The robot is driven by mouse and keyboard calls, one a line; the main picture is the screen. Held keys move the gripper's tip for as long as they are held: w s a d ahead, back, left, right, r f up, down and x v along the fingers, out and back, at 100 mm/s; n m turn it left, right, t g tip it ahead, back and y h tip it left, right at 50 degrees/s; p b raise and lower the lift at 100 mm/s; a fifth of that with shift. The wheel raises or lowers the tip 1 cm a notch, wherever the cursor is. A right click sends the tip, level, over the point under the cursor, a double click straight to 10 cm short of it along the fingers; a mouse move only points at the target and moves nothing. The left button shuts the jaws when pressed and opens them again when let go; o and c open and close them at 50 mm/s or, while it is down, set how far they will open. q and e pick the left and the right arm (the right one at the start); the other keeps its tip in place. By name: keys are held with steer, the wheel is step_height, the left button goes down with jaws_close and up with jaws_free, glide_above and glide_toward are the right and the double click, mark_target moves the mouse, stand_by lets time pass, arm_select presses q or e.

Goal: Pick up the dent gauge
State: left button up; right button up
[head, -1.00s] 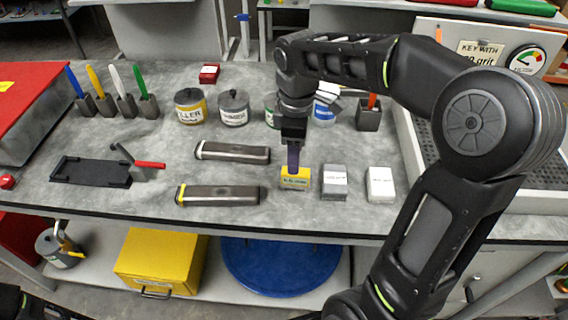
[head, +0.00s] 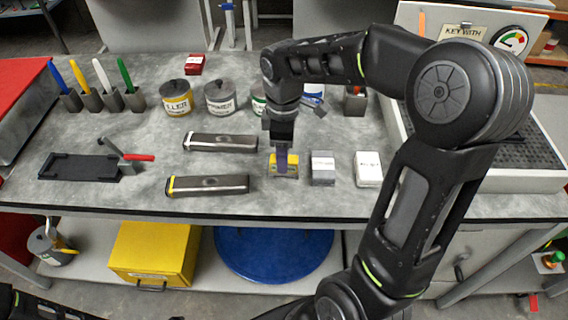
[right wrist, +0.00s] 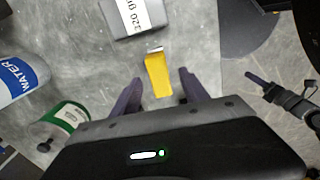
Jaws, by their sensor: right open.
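A small yellow block, which I take to be the dent gauge (head: 274,170), lies on the grey bench left of a grey block. In the right wrist view the yellow piece (right wrist: 158,77) has a pale end and shows between and just beyond the fingertips, with a gap on each side. My right gripper (head: 282,166) points down over it, open and empty. In the head view the fingers hide part of it.
The grey grit block (head: 322,168) and a white block (head: 368,169) stand to the right. Two long sanding blocks (head: 220,142) lie to the left. Cans (head: 220,98) and a blue-labelled container (right wrist: 20,75) stand behind. Bare bench lies in front.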

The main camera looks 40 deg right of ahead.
steer(key=shift+d+f, duration=0.1)
steer(key=shift+f, duration=1.85)
steer(key=shift+c, duration=0.2)
jaws_close()
